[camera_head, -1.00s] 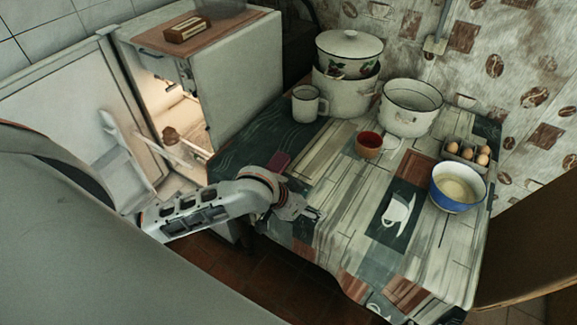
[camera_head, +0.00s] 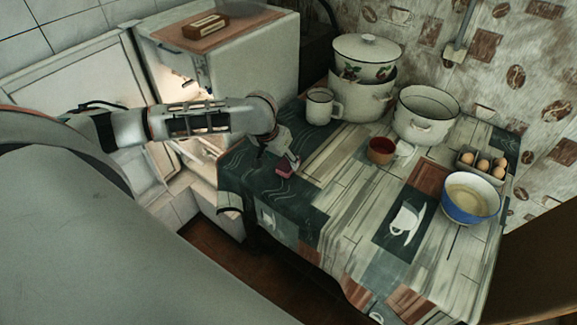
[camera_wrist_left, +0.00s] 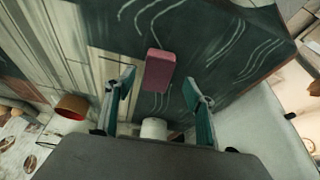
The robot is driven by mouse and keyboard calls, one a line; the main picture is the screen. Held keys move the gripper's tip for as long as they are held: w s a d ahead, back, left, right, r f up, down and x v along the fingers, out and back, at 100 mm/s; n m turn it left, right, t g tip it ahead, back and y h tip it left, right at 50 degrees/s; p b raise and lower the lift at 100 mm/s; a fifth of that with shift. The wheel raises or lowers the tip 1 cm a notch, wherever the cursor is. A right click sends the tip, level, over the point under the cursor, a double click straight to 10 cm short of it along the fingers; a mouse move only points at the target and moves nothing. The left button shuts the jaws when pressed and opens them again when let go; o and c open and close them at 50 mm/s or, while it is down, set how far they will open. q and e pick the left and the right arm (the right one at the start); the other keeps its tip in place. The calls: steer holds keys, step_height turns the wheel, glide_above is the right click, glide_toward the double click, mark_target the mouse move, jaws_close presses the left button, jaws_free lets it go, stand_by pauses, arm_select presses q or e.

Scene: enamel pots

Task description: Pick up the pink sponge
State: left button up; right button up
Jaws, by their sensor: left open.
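The pink sponge (camera_head: 284,172) lies on the dark green left part of the tablecloth, near the table's left edge. In the left wrist view the sponge (camera_wrist_left: 159,69) shows whole, ahead of and between the two fingers. My left gripper (camera_head: 289,163) is right above the sponge in the head view and partly covers it. In the wrist view my left gripper (camera_wrist_left: 160,100) is open, with a finger on each side and nothing held. My right gripper is not seen.
A white mug (camera_head: 320,107), stacked pots (camera_head: 362,98) and a white pot (camera_head: 424,118) stand at the back. A red-brown cup (camera_head: 380,150), an egg tray (camera_head: 479,165) and a blue bowl (camera_head: 470,199) stand to the right. The front of the table is clear.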

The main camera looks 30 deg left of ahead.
mark_target(288, 162)
arm_select(q)
steer(key=w+f, duration=0.1)
steer(key=f, duration=0.1)
steer(key=w+f+b, duration=0.1)
steer(key=w+f, duration=0.1)
steer(key=shift+d+f, duration=0.15)
steer(key=c, duration=1)
